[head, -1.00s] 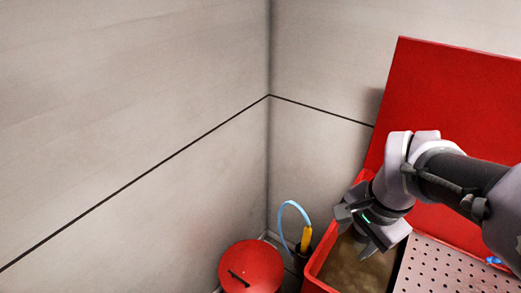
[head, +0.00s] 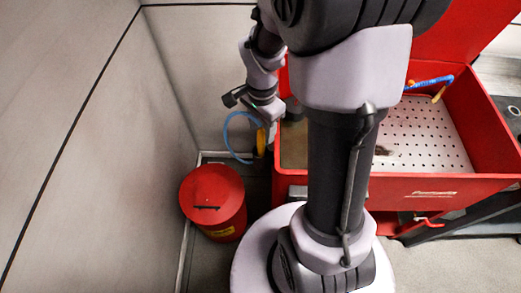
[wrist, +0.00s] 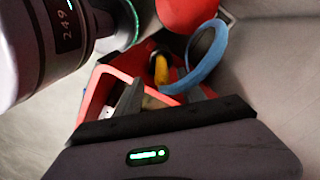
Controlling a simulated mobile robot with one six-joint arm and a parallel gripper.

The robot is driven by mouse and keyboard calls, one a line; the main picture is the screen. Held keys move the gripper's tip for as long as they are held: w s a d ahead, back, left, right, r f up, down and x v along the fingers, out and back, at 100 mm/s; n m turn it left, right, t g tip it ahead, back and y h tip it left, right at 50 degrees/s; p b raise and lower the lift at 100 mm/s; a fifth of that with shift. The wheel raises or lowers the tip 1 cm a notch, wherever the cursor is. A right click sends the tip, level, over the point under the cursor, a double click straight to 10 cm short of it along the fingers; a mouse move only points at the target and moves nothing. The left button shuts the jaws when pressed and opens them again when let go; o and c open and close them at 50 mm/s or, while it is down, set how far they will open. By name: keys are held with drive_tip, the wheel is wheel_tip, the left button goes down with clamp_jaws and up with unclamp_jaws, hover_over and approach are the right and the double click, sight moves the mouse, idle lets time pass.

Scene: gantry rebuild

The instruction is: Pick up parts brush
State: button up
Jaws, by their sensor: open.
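A yellow handle (head: 260,142) with a blue looped hose (head: 229,136) stands beside the left end of the red wash tub; it may be the parts brush. My gripper (head: 268,118) is above and close to it, pointing down, partly hidden by my arm. In the wrist view the yellow handle (wrist: 161,70) shows just beyond and between the open fingers of my gripper (wrist: 165,97). The blue loop (wrist: 205,62) curves to the right. I cannot tell whether the fingers touch it. Its lower end is hidden.
The red tub (head: 440,183) holds a perforated tray (head: 440,130) with a small dark thing (head: 384,151) on it. A blue and orange piece (head: 430,84) lies at the tub's back. A red lidded can (head: 212,190) stands by the wall, left of the handle.

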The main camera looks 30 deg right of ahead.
sight(261, 138)
wheel_tip(261, 138, down, 6)
drive_tip(key=b, duration=0.2)
drive_tip(key=shift+w+r+b, duration=0.1)
drive_tip(key=shift+r+b, duration=0.15)
drive_tip(key=shift+b, duration=0.05)
drive_tip(key=shift+r, duration=0.1)
clamp_jaws()
